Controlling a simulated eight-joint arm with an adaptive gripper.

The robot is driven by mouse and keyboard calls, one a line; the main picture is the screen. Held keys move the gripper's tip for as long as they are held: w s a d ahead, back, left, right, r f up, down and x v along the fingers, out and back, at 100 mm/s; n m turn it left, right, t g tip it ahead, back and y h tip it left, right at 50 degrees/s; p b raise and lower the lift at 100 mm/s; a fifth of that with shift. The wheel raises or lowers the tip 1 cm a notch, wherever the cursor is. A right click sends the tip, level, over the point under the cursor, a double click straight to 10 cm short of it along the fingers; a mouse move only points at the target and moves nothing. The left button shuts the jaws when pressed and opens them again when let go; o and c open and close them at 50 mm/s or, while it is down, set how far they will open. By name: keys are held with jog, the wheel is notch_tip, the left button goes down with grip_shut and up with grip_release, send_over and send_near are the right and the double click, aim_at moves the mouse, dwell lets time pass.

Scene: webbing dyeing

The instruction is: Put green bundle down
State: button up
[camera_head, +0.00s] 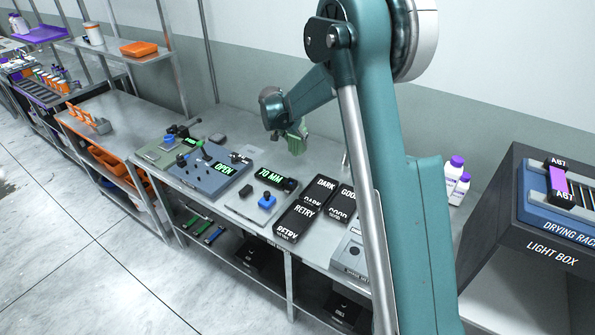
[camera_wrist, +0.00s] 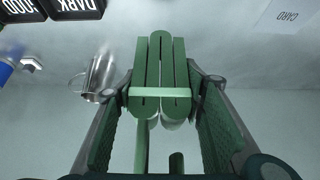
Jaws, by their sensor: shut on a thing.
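The green bundle (camera_wrist: 160,70) is folded webbing with a pale green band around its middle. It sits between the two fingers of my gripper (camera_wrist: 162,98) in the wrist view, with loose ends hanging toward the camera. In the head view my gripper (camera_head: 291,131) is over the rear of the steel workbench (camera_head: 325,160), pointing down. Whether the bundle touches the bench top cannot be told.
A metal cup (camera_wrist: 98,76) stands left of the bundle in the wrist view. A label reading CARD (camera_wrist: 286,16) lies at the upper right. Black DARK (camera_head: 320,189) and RETRY (camera_head: 298,219) trays are in front.

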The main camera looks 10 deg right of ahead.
aim_at(298, 150)
jog(key=shift+f, duration=3.1)
jog(key=shift+f, duration=1.85)
jog(key=shift+f+b, duration=0.15)
jog(key=shift+b, duration=0.2)
jog(key=o, duration=1)
